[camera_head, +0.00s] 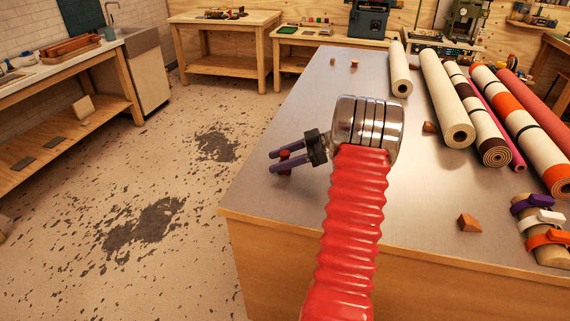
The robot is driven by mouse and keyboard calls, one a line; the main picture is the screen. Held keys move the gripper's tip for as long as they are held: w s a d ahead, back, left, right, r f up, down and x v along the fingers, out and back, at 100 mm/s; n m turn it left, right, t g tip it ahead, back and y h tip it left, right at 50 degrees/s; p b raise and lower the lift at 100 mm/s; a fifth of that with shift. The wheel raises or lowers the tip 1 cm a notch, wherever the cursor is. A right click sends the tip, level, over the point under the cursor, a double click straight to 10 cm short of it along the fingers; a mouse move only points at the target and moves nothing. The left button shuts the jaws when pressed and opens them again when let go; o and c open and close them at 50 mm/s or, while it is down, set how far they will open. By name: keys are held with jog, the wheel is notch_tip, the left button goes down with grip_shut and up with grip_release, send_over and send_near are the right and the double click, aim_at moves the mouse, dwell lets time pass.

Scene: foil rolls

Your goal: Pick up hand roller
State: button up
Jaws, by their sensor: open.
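My gripper (272,162) is at the left part of the metal-topped table (290,205), its two purple fingers apart and pointing left. A small red thing (285,155) shows between or behind the fingers. I cannot tell whether it is part of a hand roller, or whether the fingers touch it. No hand roller is clearly recognisable elsewhere on the table. My red ribbed arm and shiny wrist hide the middle of the tabletop.
Several long rolls, one cream with dark bands (477,115), lie along the table's right side. Wooden wedges (469,222) and a cylinder with coloured clamps (545,251) are near the front right. The table's left edge is close to my gripper; the far-left tabletop is mostly clear.

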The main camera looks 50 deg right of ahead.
jog(key=shift+x, duration=1.15)
grip_shut()
